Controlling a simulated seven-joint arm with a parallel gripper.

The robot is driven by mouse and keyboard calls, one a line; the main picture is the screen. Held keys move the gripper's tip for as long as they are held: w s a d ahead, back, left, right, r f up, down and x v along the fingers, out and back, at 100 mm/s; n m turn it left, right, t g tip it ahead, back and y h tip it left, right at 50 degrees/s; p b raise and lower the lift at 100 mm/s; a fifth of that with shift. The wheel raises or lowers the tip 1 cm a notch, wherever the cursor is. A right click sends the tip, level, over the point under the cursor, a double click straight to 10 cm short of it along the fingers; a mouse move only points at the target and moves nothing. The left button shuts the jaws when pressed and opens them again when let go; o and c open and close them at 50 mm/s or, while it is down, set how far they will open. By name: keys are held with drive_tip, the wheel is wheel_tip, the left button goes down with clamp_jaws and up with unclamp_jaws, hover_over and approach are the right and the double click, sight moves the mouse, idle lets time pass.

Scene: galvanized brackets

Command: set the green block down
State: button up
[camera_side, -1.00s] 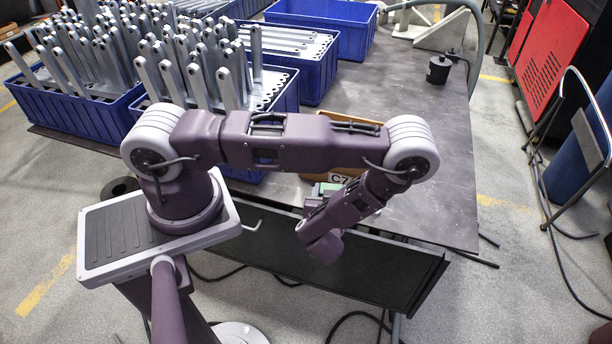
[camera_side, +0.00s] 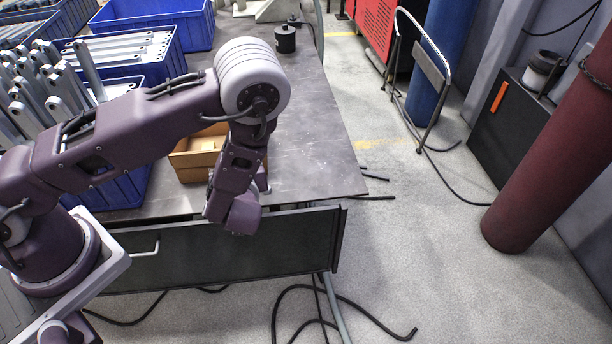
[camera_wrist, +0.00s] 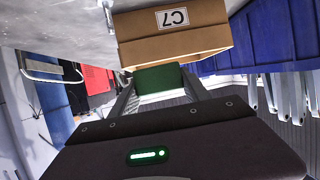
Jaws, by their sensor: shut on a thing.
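The green block (camera_wrist: 158,80) is between the two fingers of my gripper (camera_wrist: 160,91) in the wrist view. The fingers are shut on its sides. In the wrist view the block is just short of the cardboard box labelled C7, and I cannot tell whether they touch. The block and the fingers are hidden behind my wrist there, so the gap under the block cannot be judged.
The open cardboard box (camera_side: 198,150) stands near the table's front edge; its C7 face (camera_wrist: 175,45) fills the upper wrist view. Blue crates (camera_side: 160,28) with metal brackets stand behind and left. A black cylinder (camera_side: 285,40) stands at the back. The table's right part is clear.

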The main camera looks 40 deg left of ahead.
drive_tip(key=w+d+m+t+h, duration=0.2)
drive_tip(key=w+d+m+t, duration=0.15)
drive_tip(key=w, duration=0.65)
drive_tip(key=r+m+t+h, duration=0.1)
drive_tip(key=m+h, duration=0.2)
drive_tip(key=h, duration=0.1)
hover_over(306, 177)
drive_tip(key=shift+n+y, duration=0.25)
drive_tip(key=shift+y, duration=0.05)
wheel_tip(306, 177, down, 15)
drive_tip(key=shift+r, duration=0.1)
drive_tip(key=o, duration=1.5)
